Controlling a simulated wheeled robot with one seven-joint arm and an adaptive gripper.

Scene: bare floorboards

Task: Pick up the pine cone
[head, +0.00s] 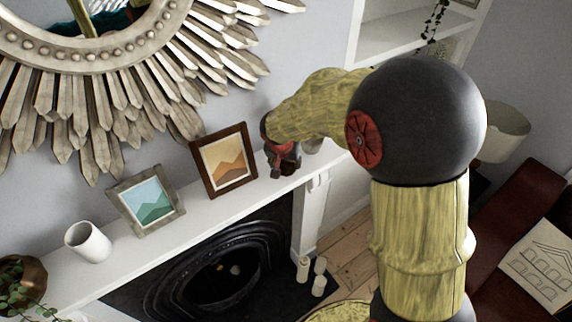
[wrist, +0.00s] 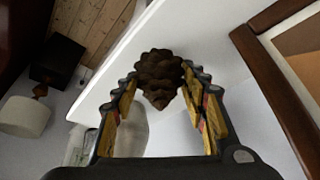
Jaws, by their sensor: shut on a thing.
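The brown, scaly pine cone (wrist: 160,77) is between the fingertips of my gripper (wrist: 161,84) in the wrist view. Both fingers, dark with yellow inner pads, are shut on its sides. In the head view my gripper (head: 284,164) is over the right end of the white mantel shelf (head: 232,204), just right of a brown picture frame. The cone is mostly hidden there, and I cannot tell whether it touches the shelf.
The brown-framed picture (head: 224,160) stands close left of my gripper. A grey-framed picture (head: 146,200), a white cup (head: 88,242) and a potted plant (head: 22,282) stand farther left. A sunburst mirror (head: 100,55) hangs above. Candles (head: 320,277) stand below, by the fireplace.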

